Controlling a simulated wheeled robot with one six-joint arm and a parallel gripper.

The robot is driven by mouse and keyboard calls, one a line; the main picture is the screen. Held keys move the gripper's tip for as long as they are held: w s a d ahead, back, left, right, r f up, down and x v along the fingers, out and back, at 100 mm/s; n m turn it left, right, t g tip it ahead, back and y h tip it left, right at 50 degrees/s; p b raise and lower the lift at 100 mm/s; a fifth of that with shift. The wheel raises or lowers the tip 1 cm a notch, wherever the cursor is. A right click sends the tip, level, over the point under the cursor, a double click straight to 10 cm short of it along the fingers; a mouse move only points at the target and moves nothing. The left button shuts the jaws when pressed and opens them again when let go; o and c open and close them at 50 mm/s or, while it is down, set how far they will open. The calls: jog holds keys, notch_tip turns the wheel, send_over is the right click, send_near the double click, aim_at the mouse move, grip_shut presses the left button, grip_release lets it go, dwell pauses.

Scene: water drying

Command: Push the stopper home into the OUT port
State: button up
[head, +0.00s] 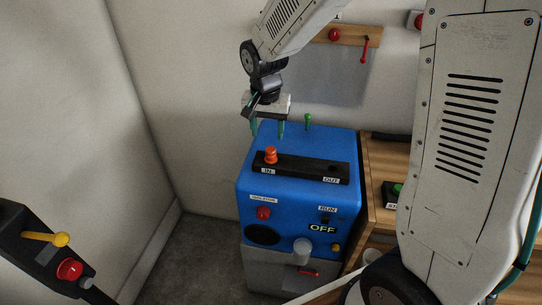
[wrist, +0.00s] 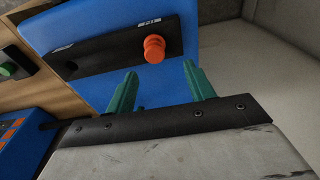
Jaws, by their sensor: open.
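A blue machine (head: 290,205) carries a black strip (head: 305,169) on top, with ports labelled IN and OUT. An orange stopper (head: 270,156) stands upright at the IN end. It also shows in the wrist view (wrist: 154,48). The OUT label (head: 331,180) is at the strip's right end in the head view; no stopper shows standing there. In the wrist view the strip (wrist: 110,53) runs left from the orange stopper. My gripper (head: 267,128) is above the machine's back left part, its teal fingers apart and empty. In the wrist view my gripper (wrist: 158,88) points toward the strip, short of the orange stopper.
A green knob (head: 308,118) stands at the machine's back edge. The front has a red ISOLATOR knob (head: 263,213), an OFF display (head: 322,228) and a cup (head: 302,248). A wooden bench (head: 377,190) with a green button is on the right. A wall stands close behind.

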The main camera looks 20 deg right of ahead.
aim_at(271, 149)
jog(key=f, duration=0.5)
jog(key=d+f, duration=0.1)
jog(key=f, duration=0.1)
jog(key=shift+f, duration=0.3)
jog(key=c, duration=1)
